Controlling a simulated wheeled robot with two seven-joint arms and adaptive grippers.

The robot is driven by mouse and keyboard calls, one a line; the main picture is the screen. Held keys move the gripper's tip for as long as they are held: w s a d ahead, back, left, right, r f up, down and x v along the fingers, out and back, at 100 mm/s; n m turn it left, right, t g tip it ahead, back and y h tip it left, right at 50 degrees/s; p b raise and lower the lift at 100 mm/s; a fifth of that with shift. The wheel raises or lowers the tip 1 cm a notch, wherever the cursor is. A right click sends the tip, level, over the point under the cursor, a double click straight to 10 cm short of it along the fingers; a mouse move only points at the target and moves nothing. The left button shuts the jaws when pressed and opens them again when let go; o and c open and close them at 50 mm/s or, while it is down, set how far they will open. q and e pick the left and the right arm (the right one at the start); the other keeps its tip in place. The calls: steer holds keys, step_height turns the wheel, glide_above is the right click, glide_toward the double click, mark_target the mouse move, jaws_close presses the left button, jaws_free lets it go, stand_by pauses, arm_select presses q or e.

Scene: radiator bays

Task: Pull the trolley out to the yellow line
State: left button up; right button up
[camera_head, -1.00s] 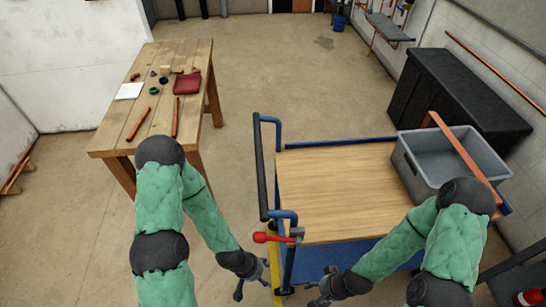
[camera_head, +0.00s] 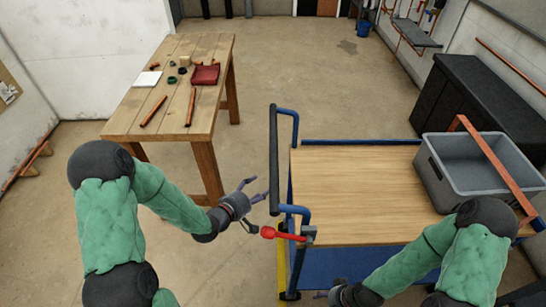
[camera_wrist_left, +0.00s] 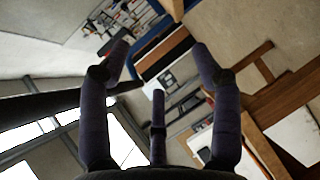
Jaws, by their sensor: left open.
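The trolley has a wooden deck (camera_head: 365,185), a blue frame and an upright black handle bar (camera_head: 273,160) at its left end. A red lever (camera_head: 275,233) sits low by the handle end. My left gripper (camera_head: 256,190) is open and empty, just left of the handle bar, apart from it. In the left wrist view its spread fingers (camera_wrist_left: 160,65) hold nothing; a dark bar enters from the left. A strip of the yellow line (camera_head: 282,270) shows on the floor at the trolley's left end. My right gripper (camera_head: 325,296) is low at the trolley's near side, mostly cut off.
A grey bin (camera_head: 470,185) with a copper-coloured bar across it stands on the deck's right end. A black cabinet (camera_head: 475,105) is along the right wall. The floor between table and trolley is clear.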

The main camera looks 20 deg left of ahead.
mark_target(273, 149)
arm_select(q)
step_height(273, 149, up, 10)
steer(key=s+a+n+t+h+b, duration=0.1)
steer(key=a+n+t+h+b, duration=0.1)
steer(key=t+h+b, duration=0.15)
steer(key=b+x, duration=0.1)
steer(key=x, duration=0.9)
steer(key=shift+d+r+b, duration=0.25)
steer(key=shift+d+b, duration=0.05)
